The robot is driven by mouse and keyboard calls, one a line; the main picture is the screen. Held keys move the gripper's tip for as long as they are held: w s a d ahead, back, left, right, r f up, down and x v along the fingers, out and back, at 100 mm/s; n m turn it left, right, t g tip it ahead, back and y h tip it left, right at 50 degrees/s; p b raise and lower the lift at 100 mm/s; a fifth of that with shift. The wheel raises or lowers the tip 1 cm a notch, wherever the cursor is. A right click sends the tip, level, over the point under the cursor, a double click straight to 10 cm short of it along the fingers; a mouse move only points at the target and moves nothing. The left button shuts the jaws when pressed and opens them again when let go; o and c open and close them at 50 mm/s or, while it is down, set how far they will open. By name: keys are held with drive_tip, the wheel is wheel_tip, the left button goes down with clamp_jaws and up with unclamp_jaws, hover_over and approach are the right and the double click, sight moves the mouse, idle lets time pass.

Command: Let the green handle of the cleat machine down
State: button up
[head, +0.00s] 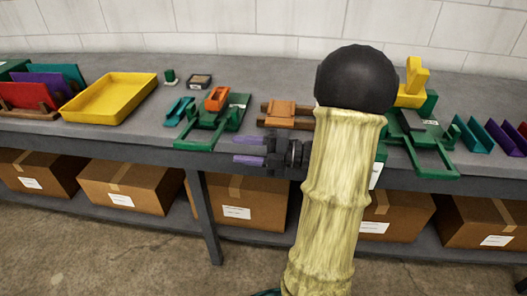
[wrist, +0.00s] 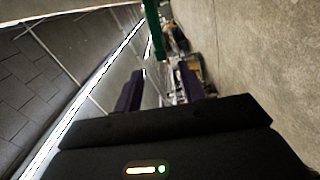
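Two green machines show on the bench in the head view. The left machine (head: 208,128) has a green base with an orange block (head: 216,98) on it. The right machine (head: 432,160) has a green base and a raised yellow part (head: 414,84), and my arm hides some of it. I cannot tell for sure which one is the cleat machine, and no raised green handle stands out clearly. My gripper (head: 236,149) has purple fingers, apart and empty, at the bench's front edge, right of the left machine's front. In the wrist view, a green bar (wrist: 153,32) shows beyond my gripper (wrist: 162,72).
A brown wooden piece (head: 288,108) lies behind my gripper. A yellow tray (head: 110,97) and coloured panels in a rack (head: 38,106) stand at left. Green and purple channels (head: 475,136) lie at right. Cardboard boxes (head: 245,200) fill the lower shelf. The floor in front is clear.

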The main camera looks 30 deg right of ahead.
drive_tip(key=v, duration=0.4)
drive_tip(key=shift+s+d, duration=0.25)
drive_tip(key=shift+s, duration=0.05)
drive_tip(key=shift+w+r, duration=0.1)
drive_tip(key=shift+r, duration=0.05)
drive_tip(key=c, duration=0.6)
drive_tip(key=shift+w+a+r+p, duration=0.15)
drive_tip(key=shift+r+p, duration=0.1)
drive_tip(key=shift+p, duration=0.45)
clamp_jaws()
drive_tip(key=w+a+r+m+g+h+p, duration=0.2)
drive_tip(key=r+m+p, duration=0.5)
drive_tip(key=p, duration=0.8)
drive_tip(key=w+a+r+m+g+h+p, duration=0.3)
drive_tip(key=r+m+p, duration=0.4)
drive_tip(key=p, duration=0.8)
drive_tip(key=w+m+g+h, duration=0.1)
drive_tip(key=m, duration=0.2)
drive_tip(key=shift+w+a+g, duration=0.2)
drive_tip(key=shift+w+g, duration=0.1)
drive_tip(key=shift+w, duration=0.05)
